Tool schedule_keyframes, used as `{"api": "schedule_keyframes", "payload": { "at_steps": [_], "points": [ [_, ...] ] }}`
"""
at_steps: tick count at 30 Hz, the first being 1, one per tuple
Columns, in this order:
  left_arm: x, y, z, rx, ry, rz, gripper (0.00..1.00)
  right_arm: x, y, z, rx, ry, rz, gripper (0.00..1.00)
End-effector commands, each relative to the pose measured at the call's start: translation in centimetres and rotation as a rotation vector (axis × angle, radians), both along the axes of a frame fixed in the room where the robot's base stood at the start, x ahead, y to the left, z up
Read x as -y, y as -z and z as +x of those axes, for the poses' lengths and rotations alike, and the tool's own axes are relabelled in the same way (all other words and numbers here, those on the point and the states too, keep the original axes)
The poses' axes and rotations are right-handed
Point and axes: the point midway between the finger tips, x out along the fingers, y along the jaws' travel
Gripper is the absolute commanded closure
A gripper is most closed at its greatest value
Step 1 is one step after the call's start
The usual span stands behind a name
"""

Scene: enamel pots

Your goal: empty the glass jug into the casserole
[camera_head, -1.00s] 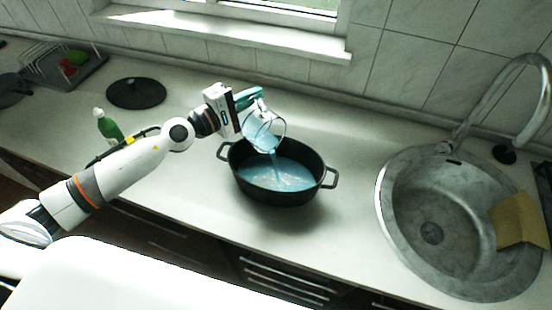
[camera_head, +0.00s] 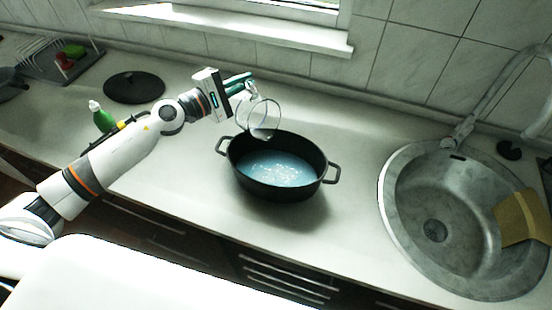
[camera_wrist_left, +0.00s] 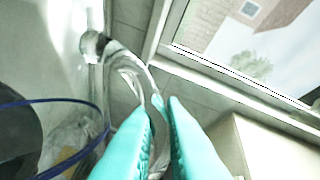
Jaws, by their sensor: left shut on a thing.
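The clear glass jug (camera_head: 259,116) hangs above the back rim of the black casserole (camera_head: 326,160), and no stream falls from it. It looks clear and nearly empty; any small remainder is hard to make out. The casserole stands open on the counter with pale blue liquid in it. My left gripper (camera_head: 244,84), with teal fingers, is shut on the jug's handle from the left. In the left wrist view the handle (camera_wrist_left: 124,62) runs between the fingers (camera_wrist_left: 160,115), and the jug's blue-edged glass shows at left. My right gripper is not in view.
A round black lid (camera_head: 134,87) and a green bottle (camera_head: 103,117) are on the counter at left, near my arm. A dish rack (camera_head: 50,62) stands at the far left. The sink (camera_head: 392,215) with a tap and a yellow cloth (camera_head: 522,216) is at right. The counter right of the casserole is clear.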

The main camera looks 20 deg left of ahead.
Motion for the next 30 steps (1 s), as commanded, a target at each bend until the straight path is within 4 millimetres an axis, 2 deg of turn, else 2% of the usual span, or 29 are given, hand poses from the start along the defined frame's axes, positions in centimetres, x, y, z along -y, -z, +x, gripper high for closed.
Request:
{"api": "schedule_keyframes", "payload": {
  "at_steps": [5,7,17,18,20,22,30],
  "points": [
    [-0.7,-0.3,0.5,-0.015,-0.003,-0.033,1.00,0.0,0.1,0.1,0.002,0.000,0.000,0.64],
    [-1.3,0.0,0.9,-0.045,-0.005,-0.081,1.00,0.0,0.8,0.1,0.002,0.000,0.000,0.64],
    [-4.1,1.1,2.7,-0.263,-0.009,-0.430,1.00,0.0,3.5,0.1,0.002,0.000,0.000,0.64],
    [-4.5,0.1,3.0,-0.288,-0.010,-0.473,1.00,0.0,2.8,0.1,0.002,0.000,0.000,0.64],
    [-5.0,-0.4,3.3,-0.331,-0.010,-0.541,1.00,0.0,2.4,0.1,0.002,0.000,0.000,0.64],
    [-5.8,0.6,3.8,-0.372,-0.010,-0.608,1.00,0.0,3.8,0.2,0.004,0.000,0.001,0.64],
    [-8.0,3.2,5.2,-0.514,-0.008,-0.833,1.00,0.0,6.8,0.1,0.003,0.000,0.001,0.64]
  ]
}}
